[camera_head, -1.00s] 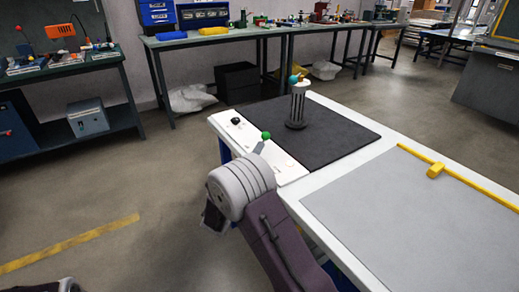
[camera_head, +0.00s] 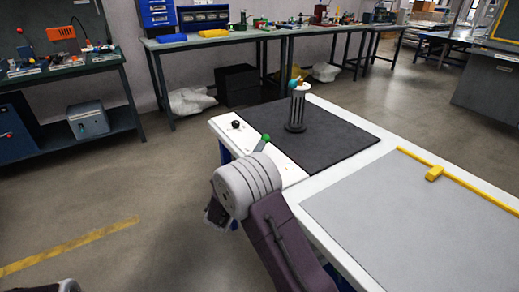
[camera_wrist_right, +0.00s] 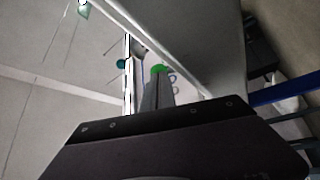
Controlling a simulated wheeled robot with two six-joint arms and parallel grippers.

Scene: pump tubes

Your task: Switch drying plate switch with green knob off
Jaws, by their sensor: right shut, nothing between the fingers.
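In the head view my right gripper (camera_head: 261,145) is right beside the green knob, largely hidden behind my grey wrist. In the right wrist view the green knob (camera_wrist_right: 158,69) shows at the tips of my right gripper's fingers (camera_wrist_right: 156,88). The fingers are shut with nothing between them. I cannot tell whether they touch the knob. My left gripper is out of view.
A black knob (camera_head: 236,124) sits farther along the same strip. An upright grey-and-white holder (camera_head: 296,110) with teal and orange tops stands on the dark plate. A grey mat (camera_head: 410,215) with a yellow bar (camera_head: 434,173) lies to the right. Open floor is on the left.

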